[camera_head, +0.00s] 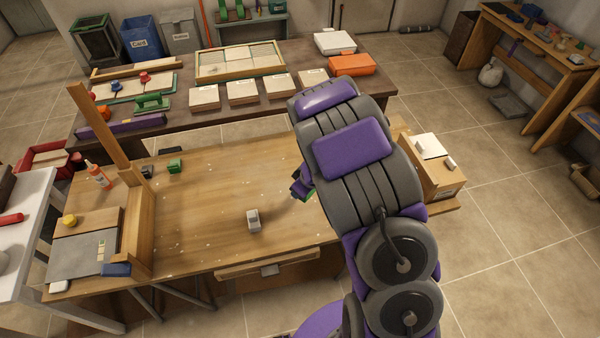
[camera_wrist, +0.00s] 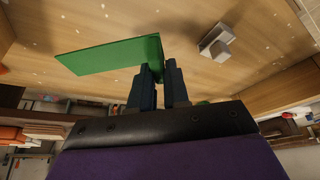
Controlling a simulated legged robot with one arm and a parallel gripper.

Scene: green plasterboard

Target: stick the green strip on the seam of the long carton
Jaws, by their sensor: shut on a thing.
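My gripper (camera_wrist: 159,88) is shut on a flat green strip (camera_wrist: 108,57), which sticks out to the left of the fingers in the wrist view. In the head view my gripper (camera_head: 302,187) is mostly hidden behind my arm, above the right part of the wooden workbench (camera_head: 205,215); only a sliver of green shows there. A tan box (camera_head: 442,184) with white pieces on top stands right of my arm, partly covered by it. I cannot tell whether it is the long carton, and no seam is clear.
A small grey-white block (camera_head: 253,221) lies on the workbench, also in the wrist view (camera_wrist: 216,42). A green block (camera_head: 175,166) and a glue bottle (camera_head: 98,174) are at the back left. A wooden post (camera_head: 99,125) rises at left.

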